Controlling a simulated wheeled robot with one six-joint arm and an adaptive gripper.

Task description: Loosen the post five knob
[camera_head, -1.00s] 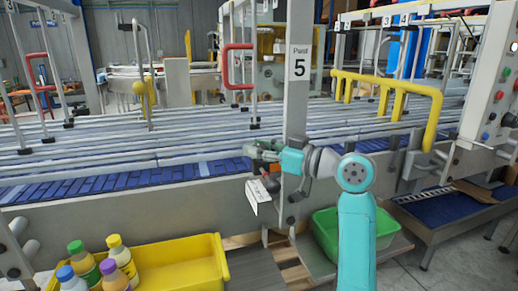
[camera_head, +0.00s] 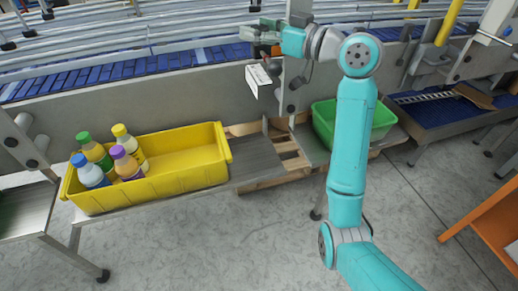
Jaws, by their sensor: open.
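My gripper (camera_head: 256,33) is at the top of the view, in front of the conveyor, pointing left. It is open, with nothing seen between its fingers. The lower part of post five (camera_head: 295,75) shows behind my wrist; its number sign is out of view. A dark knob-like part (camera_head: 274,67) sits on the post just below my gripper, beside a hanging white tag (camera_head: 258,79). My gripper appears apart from it. Another dark round part (camera_head: 291,108) is lower on the post. I cannot tell which one is the post five knob.
A yellow bin (camera_head: 160,183) with several bottles stands on a shelf at left. A green bin (camera_head: 352,132) stands behind my arm. The blue conveyor (camera_head: 120,68) runs along the back. An orange stand (camera_head: 485,225) is at right. The floor in front is clear.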

